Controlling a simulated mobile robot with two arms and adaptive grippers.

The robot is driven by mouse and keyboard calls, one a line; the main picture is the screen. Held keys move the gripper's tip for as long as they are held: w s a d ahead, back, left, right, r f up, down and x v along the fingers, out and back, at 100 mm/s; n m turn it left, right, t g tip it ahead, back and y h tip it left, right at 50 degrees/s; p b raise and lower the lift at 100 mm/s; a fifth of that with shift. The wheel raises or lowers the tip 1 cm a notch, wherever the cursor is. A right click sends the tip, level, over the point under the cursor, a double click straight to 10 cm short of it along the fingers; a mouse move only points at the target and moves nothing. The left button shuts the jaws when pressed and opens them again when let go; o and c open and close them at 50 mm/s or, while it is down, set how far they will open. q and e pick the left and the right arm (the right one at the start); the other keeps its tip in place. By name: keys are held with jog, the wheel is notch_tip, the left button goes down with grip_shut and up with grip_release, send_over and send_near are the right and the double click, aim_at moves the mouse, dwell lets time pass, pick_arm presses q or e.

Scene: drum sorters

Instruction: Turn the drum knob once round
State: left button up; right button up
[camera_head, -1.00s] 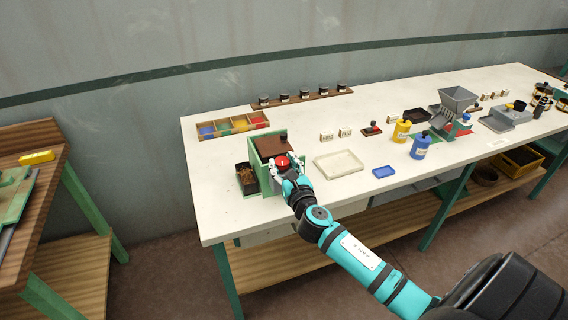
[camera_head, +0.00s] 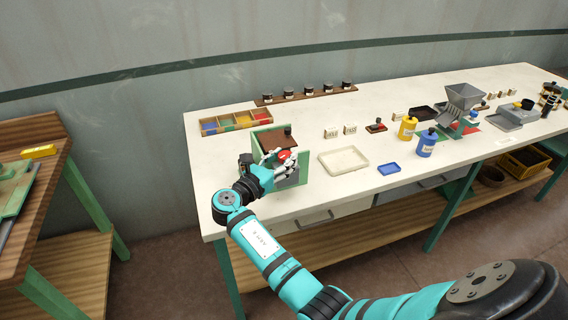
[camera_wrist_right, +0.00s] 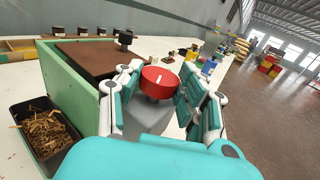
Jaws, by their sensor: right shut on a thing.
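The drum sorter is a green-sided box (camera_head: 302,165) with a brown top (camera_head: 277,140) near the left end of the white table. Its red knob (camera_head: 284,155) faces the front and is partly hidden by my right gripper (camera_head: 277,160). In the right wrist view the red knob (camera_wrist_right: 159,84) has a white line on its face and sits between the two fingers of my right gripper (camera_wrist_right: 160,95), which is shut on it. A grey part (camera_wrist_right: 147,116) shows below the knob. My left gripper is not in view.
A black tray of brown shreds (camera_wrist_right: 44,132) stands left of the box. A cream tray (camera_head: 343,162) and a small blue tray (camera_head: 389,168) lie to its right. A compartment tray (camera_head: 234,122) sits behind it. Yellow (camera_head: 408,128) and blue (camera_head: 426,145) bottles stand farther right.

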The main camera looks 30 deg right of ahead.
aim_at(281, 156)
jog(key=m+g+b, duration=0.2)
jog(key=g+b, duration=0.1)
jog(key=m+g+b, duration=0.2)
jog(key=g+b, duration=0.1)
jog(key=m+g+h+b, duration=0.1)
jog(key=m+g+b, duration=0.1)
jog(key=g+b, duration=0.1)
jog(key=shift+w+f+g, duration=0.25)
jog(key=shift+w+g, duration=0.05)
jog(key=shift+w, duration=0.1)
jog(key=shift+r+m+g+b, duration=0.2)
jog(key=shift+m+g+b, duration=0.5)
jog(key=shift+g+b, duration=0.3)
jog(key=o, duration=1.2)
jog(key=shift+r, duration=0.25)
notch_tip(281, 156, up, 10)
jog(key=shift+f, duration=0.25)
